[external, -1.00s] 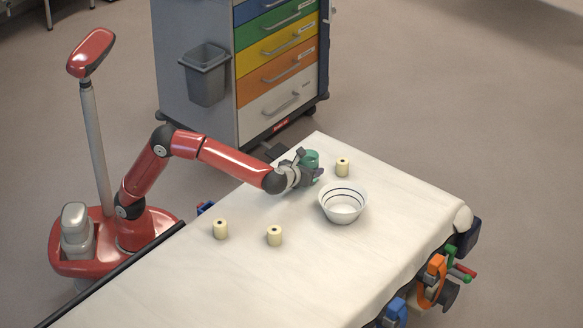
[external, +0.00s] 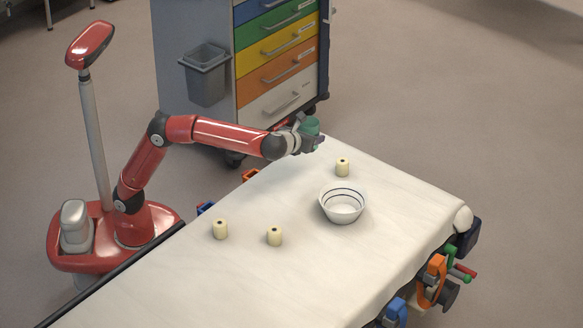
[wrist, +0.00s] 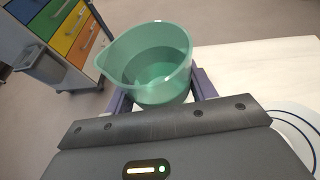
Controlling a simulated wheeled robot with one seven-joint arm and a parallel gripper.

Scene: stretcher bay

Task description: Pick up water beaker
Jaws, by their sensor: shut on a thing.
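The water beaker (wrist: 150,62) is a green, see-through cup with water in it. In the wrist view it sits between the two purple fingers of my gripper (wrist: 160,92), which are shut on it. It looks roughly upright, with a slight tilt in the picture. In the external view the beaker (external: 310,126) shows as a small green shape at the end of my gripper (external: 316,140), held above the far end of the stretcher. The fingers are partly hidden there.
A white bowl with dark rings (external: 343,205) stands on the white-covered stretcher (external: 300,285). Pale rolls stand at the back (external: 342,167), left (external: 220,229) and front (external: 274,236). A drawer cart (external: 195,125) with a grey bin (external: 206,75) stands behind.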

